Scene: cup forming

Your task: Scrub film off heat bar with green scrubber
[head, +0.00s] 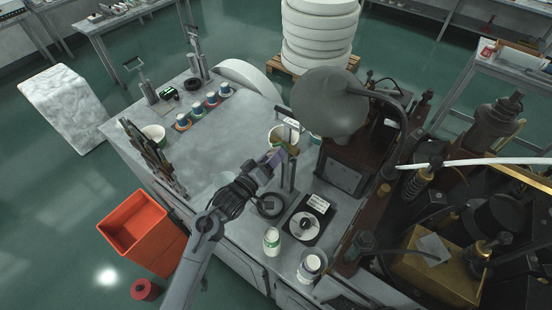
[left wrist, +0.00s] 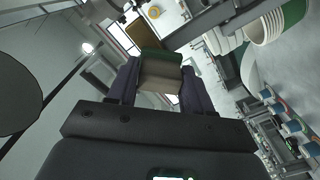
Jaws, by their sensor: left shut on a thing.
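My left gripper (head: 277,155) is beside an upright metal stand on the grey bench. In the left wrist view its purple fingers (left wrist: 160,88) are shut on the green scrubber (left wrist: 161,72), a block with a green layer and a beige layer. A brownish-gold bar (left wrist: 117,38), seemingly the heat bar, lies just beyond the scrubber. In the head view it seems to be the olive-brown piece (head: 293,147) on the stand. I cannot tell whether scrubber and bar touch. Any film is too small to make out. My right gripper is not in view.
A white cup (head: 281,138) stands behind the stand; a dark round base (head: 270,205) is in front. A big dark machine (head: 345,160) fills the right. Capped cups (head: 211,99) line the back left. An orange bin (head: 137,222) is on the floor. The bench's left middle is clear.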

